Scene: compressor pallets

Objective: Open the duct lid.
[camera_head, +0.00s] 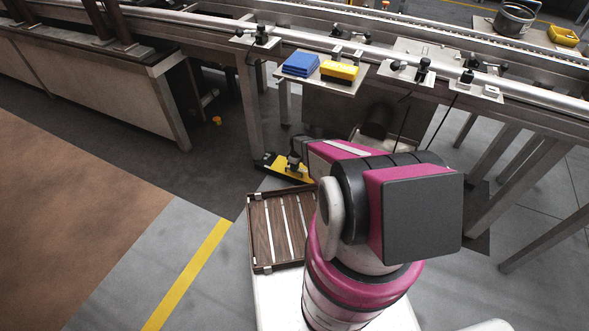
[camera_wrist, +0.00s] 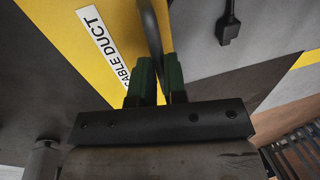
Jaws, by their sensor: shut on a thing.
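The duct lid (camera_head: 299,173) is a yellow panel with black ends, low by the table legs in the head view. In the wrist view the yellow lid (camera_wrist: 190,35) has a white label reading "CABLE DUCT" and a thin grey curved handle (camera_wrist: 149,25). My gripper (camera_wrist: 158,72) has its green fingers shut on the handle, one on each side. In the head view my gripper (camera_head: 294,160) is small and dark, just above the lid. I cannot tell whether the lid is raised or tilted. The duct's inside is not visible.
A brown slatted tray (camera_head: 259,232) sits beside my arm. A bench holds a blue block (camera_head: 300,63) and a yellow block (camera_head: 340,71) above the lid. A dark plug (camera_wrist: 228,27) shows beyond the lid. Floor left of the tray is clear.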

